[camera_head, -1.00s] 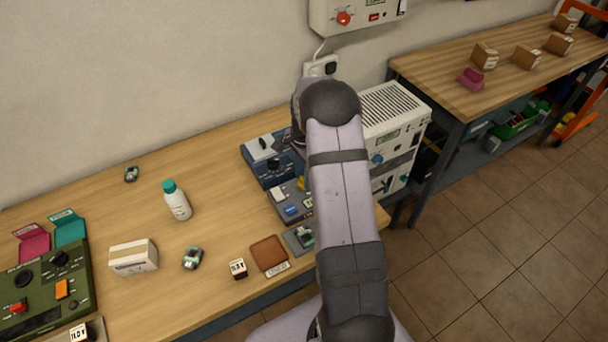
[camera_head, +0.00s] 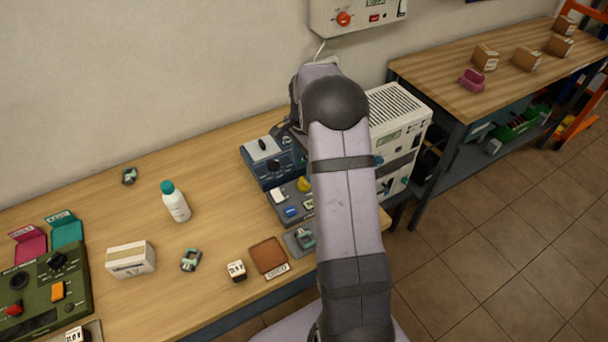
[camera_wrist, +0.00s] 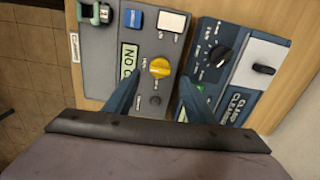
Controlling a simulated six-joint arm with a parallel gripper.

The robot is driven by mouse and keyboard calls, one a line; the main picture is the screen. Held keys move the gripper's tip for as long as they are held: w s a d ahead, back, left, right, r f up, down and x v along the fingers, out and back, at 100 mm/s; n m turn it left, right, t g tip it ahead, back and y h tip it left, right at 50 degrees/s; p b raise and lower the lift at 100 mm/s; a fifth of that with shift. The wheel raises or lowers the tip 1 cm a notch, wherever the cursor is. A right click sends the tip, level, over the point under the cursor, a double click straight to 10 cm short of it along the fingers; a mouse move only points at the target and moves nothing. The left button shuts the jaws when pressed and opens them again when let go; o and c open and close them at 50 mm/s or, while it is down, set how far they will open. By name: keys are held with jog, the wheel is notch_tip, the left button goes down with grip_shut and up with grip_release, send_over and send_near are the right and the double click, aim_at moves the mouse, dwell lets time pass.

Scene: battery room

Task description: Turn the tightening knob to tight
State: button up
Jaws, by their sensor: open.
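A yellow knob (camera_wrist: 160,67) sits on a grey panel (camera_wrist: 98,62) in the wrist view, with small printed labels around it that are too small to read. The knob also shows in the head view (camera_head: 304,185), beside my arm. My gripper (camera_wrist: 158,84) is open, its two blue fingers apart on either side of the knob's line. The fingertips appear just short of the knob, and no contact shows. The height gap is hard to judge. In the head view my arm hides most of the gripper.
A blue box (camera_wrist: 240,70) with a black knob (camera_wrist: 220,55) and a white switch plate stands right beside the grey panel. A display (camera_wrist: 129,57) on the panel is partly covered by a finger. A white vented unit (camera_head: 398,112) stands behind my arm.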

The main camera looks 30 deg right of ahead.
jog(key=shift+r, duration=1.4)
jog(key=shift+a, duration=0.15)
jog(key=s+a+n, duration=0.8)
jog(key=s+a, duration=0.1)
jog(key=s, duration=0.2)
jog(key=s+a+n, duration=0.8)
jog(key=s+n, duration=0.1)
jog(key=s, duration=0.3)
jog(key=shift+s+a+r+n, duration=0.3)
jog(key=shift+a+r, duration=0.05)
jog(key=shift+c, duration=0.5)
